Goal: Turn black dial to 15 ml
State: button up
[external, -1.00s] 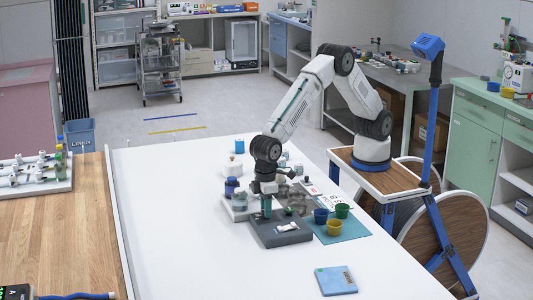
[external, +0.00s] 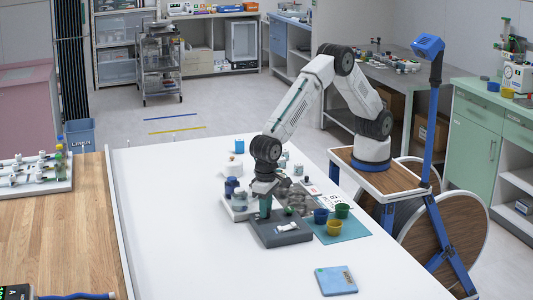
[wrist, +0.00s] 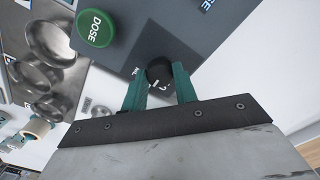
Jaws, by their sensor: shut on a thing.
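The black dial (wrist: 160,72) sits on the dark grey dosing box, between the teal fingertips of my gripper (wrist: 161,80) in the wrist view. My gripper is shut on the dial. Pale scale marks show beside the dial, but I cannot read its setting. The box (external: 282,236) stands on the white table in the external view, with my gripper (external: 265,212) pointing down at its left rear part; the dial is hidden there. A green DOSE button (wrist: 95,29) is on the box, left of the dial in the wrist view.
Blue, green and yellow cups (external: 334,227) stand on a teal mat right of the box. A tray with a blue-lidded jar (external: 231,186) is behind it at left. A blue booklet (external: 336,280) lies in front.

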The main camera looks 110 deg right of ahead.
dwell(0.3)
jog(key=o, duration=1)
jog(key=shift+c, duration=0.2)
notch_tip(320, 180, up, 8)
jog(key=shift+f, duration=0.1)
